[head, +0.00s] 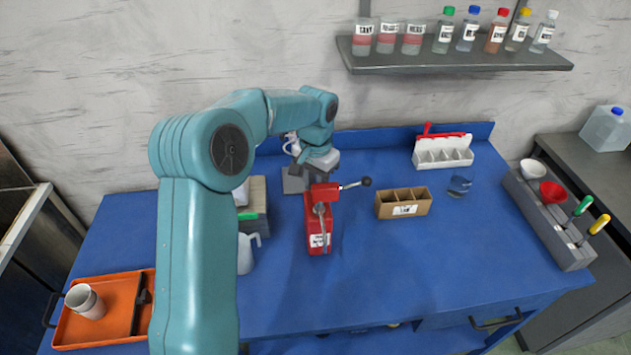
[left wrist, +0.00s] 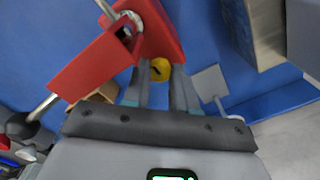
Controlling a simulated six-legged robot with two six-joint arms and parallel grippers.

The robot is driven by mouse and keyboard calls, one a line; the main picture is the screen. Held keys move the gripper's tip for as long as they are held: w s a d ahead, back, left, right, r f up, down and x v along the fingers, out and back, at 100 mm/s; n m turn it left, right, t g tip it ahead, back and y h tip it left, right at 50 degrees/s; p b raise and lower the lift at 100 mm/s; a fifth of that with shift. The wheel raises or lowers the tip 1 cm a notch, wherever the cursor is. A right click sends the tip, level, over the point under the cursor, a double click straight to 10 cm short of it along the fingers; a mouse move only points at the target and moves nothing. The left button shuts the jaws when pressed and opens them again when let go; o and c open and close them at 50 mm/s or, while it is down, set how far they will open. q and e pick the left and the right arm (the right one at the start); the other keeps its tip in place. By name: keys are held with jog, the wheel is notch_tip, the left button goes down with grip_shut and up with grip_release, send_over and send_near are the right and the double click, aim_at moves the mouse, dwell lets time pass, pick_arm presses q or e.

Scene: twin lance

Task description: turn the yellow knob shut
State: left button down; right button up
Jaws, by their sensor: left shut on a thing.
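The yellow knob (left wrist: 160,69) shows in the left wrist view beside the red device (left wrist: 165,30), with a dark mark on its face. My left gripper (left wrist: 161,80) has its two fingers around the knob and is shut on it. In the head view the red device (head: 319,233) stands upright on the blue bench, with a metal lever ending in a black ball (head: 366,181). The knob and my fingertips are hidden there, behind the device and my left arm. My right gripper is not in view.
A cardboard divided box (head: 404,204) stands right of the device, with a white rack (head: 442,151) behind it. A white jug (head: 246,253) is to the left, and an orange tray (head: 70,330) at front left. The bench front centre is clear.

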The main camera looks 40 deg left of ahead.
pick_arm(q)
jog(key=shift+d+f+m, duration=0.1)
jog(key=shift+f+m, duration=0.1)
jog(key=shift+m, duration=0.1)
jog(key=c, duration=0.9)
grip_release()
jog(key=shift+r, duration=0.1)
jog(key=shift+r+p, duration=0.3)
jog(key=shift+r, duration=7.85)
jog(key=shift+w, duration=0.1)
